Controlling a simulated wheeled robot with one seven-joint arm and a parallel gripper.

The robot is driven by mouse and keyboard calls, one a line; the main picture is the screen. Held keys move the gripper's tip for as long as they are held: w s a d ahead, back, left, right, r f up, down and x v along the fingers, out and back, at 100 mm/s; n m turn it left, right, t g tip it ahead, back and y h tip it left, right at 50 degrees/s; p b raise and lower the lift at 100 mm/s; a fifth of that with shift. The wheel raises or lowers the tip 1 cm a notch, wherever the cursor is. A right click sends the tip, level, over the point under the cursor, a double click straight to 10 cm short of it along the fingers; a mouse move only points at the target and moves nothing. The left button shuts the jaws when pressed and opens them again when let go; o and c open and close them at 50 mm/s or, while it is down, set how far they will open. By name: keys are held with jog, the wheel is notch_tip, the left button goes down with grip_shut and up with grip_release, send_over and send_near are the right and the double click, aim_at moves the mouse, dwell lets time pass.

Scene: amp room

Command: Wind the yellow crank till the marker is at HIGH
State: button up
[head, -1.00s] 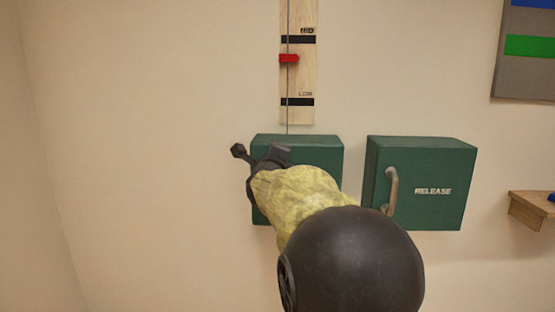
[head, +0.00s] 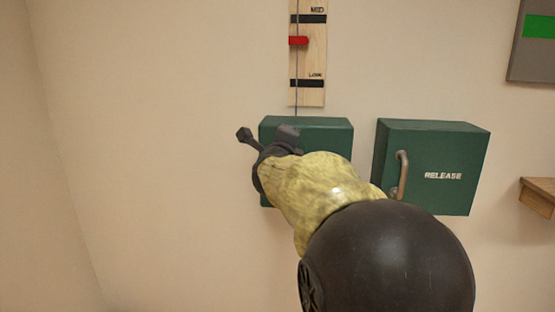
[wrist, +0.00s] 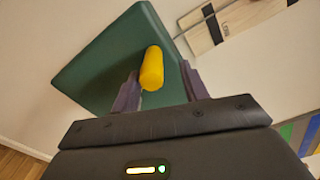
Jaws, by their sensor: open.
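The yellow crank's handle (wrist: 152,68) stands out from the green box between my gripper's two fingers (wrist: 160,84) in the wrist view. The fingers are open around it; I cannot tell whether either touches it. In the head view my gripper (head: 268,146) is at the left front of the green box (head: 335,137), and my arm hides the crank. The red marker (head: 299,41) is on the wooden scale board (head: 310,62) above the box, between the MID and LOW bands, a little nearer MID. HIGH is out of view.
A second green box (head: 440,150) labelled RELEASE, with a metal handle (head: 401,176), is close to the right of my arm. A wooden shelf (head: 538,197) juts out at the far right. The wall left of the crank box is clear.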

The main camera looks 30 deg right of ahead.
jog(key=p+v, duration=0.5)
jog(key=v, duration=0.9)
jog(key=shift+a+r, duration=0.15)
